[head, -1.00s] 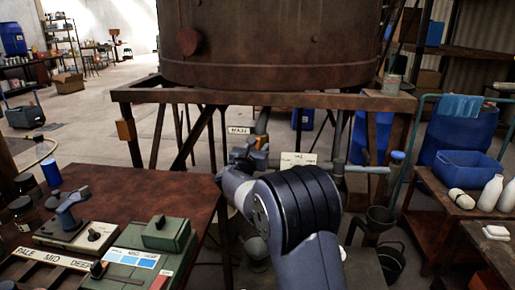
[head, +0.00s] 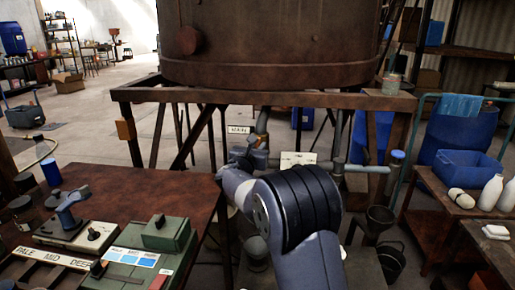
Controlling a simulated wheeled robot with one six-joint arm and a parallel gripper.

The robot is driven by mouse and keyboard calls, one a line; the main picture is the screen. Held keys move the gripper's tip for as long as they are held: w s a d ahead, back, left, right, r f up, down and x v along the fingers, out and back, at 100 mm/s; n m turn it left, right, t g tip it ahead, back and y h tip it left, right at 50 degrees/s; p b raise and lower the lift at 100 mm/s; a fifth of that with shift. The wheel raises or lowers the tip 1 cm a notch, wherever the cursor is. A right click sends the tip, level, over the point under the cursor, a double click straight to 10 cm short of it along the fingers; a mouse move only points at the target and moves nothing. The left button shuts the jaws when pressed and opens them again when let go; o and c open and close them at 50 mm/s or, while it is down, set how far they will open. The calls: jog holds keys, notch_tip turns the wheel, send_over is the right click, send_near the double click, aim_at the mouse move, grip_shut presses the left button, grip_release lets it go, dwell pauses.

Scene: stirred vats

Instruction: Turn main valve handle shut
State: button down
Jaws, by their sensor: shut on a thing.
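The main valve sits on the grey pipework under the big rusty vat, near a small white label (head: 239,129) whose lettering is too small to read surely. My gripper (head: 256,152) is at this valve, beyond my bent wrist, and is shut on the main valve handle (head: 260,141). The handle is mostly hidden by my gripper and is small in the view, so its exact angle cannot be told. The vertical grey pipe (head: 262,122) comes down from the vat just above it.
The rusty vat (head: 275,45) rests on a brown steel frame (head: 240,97). A second white label (head: 298,159) hangs by a side pipe (head: 365,168) on the right. A bench (head: 130,185) with instruments stands left. A funnel (head: 379,215) and a black bucket (head: 391,262) are at lower right.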

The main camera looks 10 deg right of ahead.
jog(key=m+b, duration=0.1)
jog(key=m, duration=0.1)
jog(key=m+b, duration=0.1)
jog(key=b, duration=0.1)
jog(key=shift+s+d+f+m+g, duration=0.15)
jog(key=shift+d+f+m+g, duration=0.05)
jog(key=shift+d+m+g, duration=0.2)
jog(key=m+y+b, duration=0.1)
jog(key=m+b, duration=0.2)
jog(key=m, duration=0.1)
jog(key=d+f+m+y+b, duration=0.1)
jog(key=m+b, duration=0.2)
jog(key=f+m+y+b, duration=0.1)
jog(key=m+y+b, duration=0.1)
jog(key=m+b, duration=0.1)
jog(key=shift+s+d+m+b, duration=0.2)
jog(key=shift+m+b, duration=0.1)
jog(key=shift+m, duration=0.5)
jog(key=c, duration=1.4)
grip_release()
jog(key=shift+r, duration=0.1)
